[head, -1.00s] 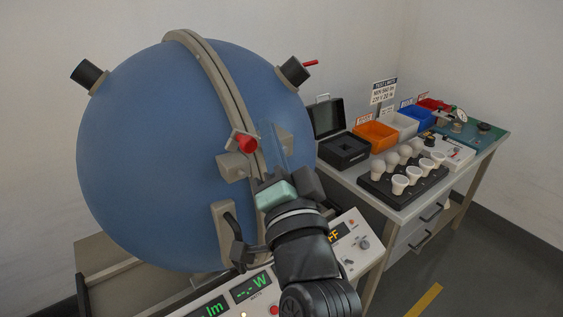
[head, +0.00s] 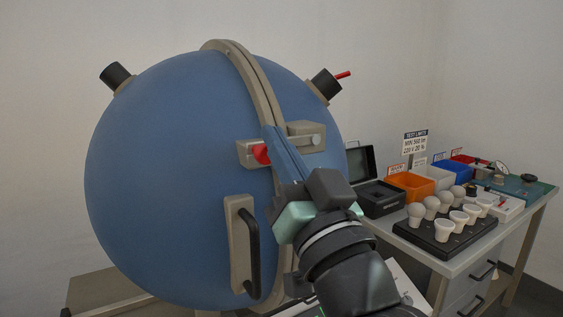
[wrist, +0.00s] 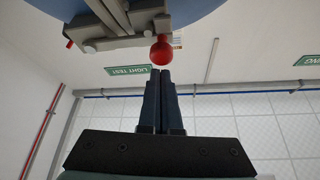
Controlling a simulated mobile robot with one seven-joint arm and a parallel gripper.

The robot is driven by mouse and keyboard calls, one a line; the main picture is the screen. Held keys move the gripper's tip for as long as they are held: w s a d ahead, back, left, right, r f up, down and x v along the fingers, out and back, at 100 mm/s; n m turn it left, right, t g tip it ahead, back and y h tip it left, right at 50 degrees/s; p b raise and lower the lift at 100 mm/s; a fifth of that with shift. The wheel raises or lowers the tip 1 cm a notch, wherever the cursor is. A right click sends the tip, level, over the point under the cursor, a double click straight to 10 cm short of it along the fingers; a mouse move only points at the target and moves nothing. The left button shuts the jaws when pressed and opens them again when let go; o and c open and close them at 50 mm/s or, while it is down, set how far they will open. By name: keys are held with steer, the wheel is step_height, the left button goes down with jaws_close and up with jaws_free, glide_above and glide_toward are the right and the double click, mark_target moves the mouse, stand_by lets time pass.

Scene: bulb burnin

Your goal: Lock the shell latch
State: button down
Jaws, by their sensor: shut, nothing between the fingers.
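The blue sphere shell (head: 170,180) has a grey seam band. The latch (head: 306,135) sits across the band, with grey blocks on both sides and a red ball knob (head: 261,154). My gripper (head: 270,132) reaches up from below right, its fingers just right of the knob and covering part of the latch. In the wrist view the knob (wrist: 161,53) lies straight beyond the closed fingertips (wrist: 160,71), very near them; I cannot tell if they touch. The grey latch bar (wrist: 120,38) shows behind it. The fingers hold nothing.
A black handle (head: 250,240) on a grey plate stands below the latch, left of my wrist. Dark ports stick out of the shell's top. On the right, a bench (head: 455,265) carries a bulb tray (head: 440,240), an open black case (head: 380,195) and coloured bins.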

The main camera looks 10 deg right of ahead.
steer(key=shift+f+b, duration=0.45)
steer(key=shift+b, duration=0.1)
steer(key=s+d+p, duration=0.1)
steer(key=s+d, duration=0.2)
steer(key=s, duration=0.6)
steer(key=shift+f, duration=0.35)
stand_by(0.4)
